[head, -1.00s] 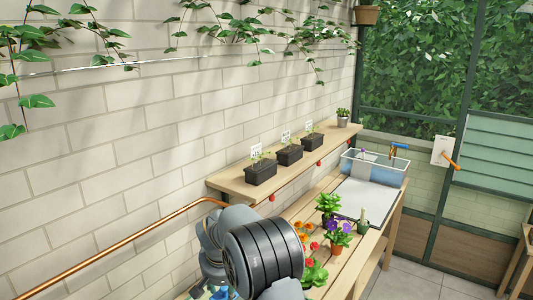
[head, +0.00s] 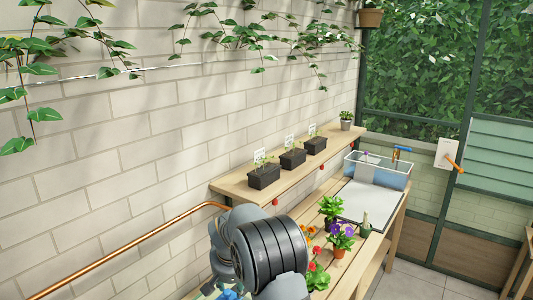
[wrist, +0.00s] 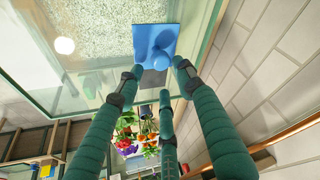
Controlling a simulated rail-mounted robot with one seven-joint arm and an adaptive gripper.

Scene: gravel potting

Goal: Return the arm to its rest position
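My gripper (wrist: 155,84) shows in the wrist view as three dark green fingers with their tips spread apart. It is open, with nothing visible held between the tips. A blue square thing with a rounded knob (wrist: 155,42) lies beyond the fingertips, apart from them as far as I can tell. It is over or on a clear-walled tank of pale gravel (wrist: 100,30). In the head view my grey arm is at the bottom centre; the gripper itself is hidden or out of frame there.
The wooden bench (head: 352,284) carries potted flowers (head: 341,238), a grey mat (head: 368,201) and a clear bin (head: 378,170). A wall shelf (head: 228,187) holds three black planters (head: 292,159). A copper pipe (head: 130,246) runs along the brick wall, close to my arm.

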